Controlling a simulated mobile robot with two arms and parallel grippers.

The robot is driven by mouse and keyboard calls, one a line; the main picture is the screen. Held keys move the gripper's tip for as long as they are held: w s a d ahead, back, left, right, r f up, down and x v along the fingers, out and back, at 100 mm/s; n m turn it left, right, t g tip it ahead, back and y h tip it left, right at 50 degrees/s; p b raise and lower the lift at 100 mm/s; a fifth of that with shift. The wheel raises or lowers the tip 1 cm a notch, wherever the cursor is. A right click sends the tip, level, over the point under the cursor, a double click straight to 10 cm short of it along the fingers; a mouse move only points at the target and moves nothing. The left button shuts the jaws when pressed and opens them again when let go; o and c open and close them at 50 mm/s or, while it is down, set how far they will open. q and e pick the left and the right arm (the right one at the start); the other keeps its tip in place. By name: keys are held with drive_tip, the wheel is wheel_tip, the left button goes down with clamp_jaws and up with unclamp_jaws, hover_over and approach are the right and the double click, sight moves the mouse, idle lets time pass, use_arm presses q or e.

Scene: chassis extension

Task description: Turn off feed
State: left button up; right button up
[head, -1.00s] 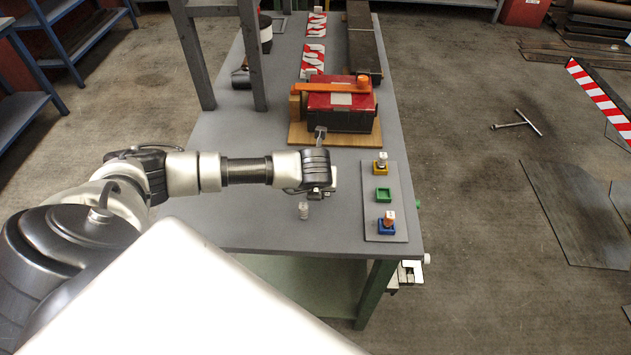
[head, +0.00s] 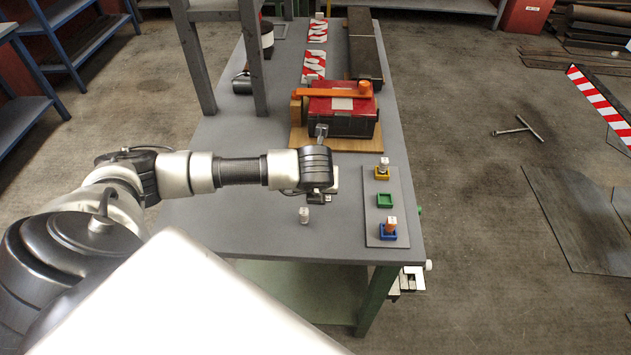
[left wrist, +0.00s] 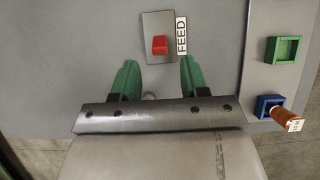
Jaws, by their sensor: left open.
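In the left wrist view a red switch (left wrist: 159,45) sits on a light plate with the label FEED (left wrist: 181,36) beside it. My left gripper (left wrist: 158,65) shows two green fingers, apart and empty, with the switch between and just beyond the tips. I cannot tell whether either finger touches it. In the head view my left gripper (head: 322,197) hangs over the grey table (head: 250,215), left of the socket panel, and its wrist hides the switch. My right gripper is out of view.
The panel (head: 372,229) has yellow, green (head: 385,200) and blue (head: 388,231) sockets; pegs stand in yellow and blue. A small pale cylinder (head: 304,215) stands near the gripper. A red box (head: 325,103) with an orange bar lies behind. The table's front left is clear.

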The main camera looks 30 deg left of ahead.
use_arm(q)
drive_tip(key=b+v, duration=0.1)
drive_tip(key=v, duration=0.5)
drive_tip(key=shift+r, duration=0.3)
drive_tip(key=shift+s+d, duration=0.15)
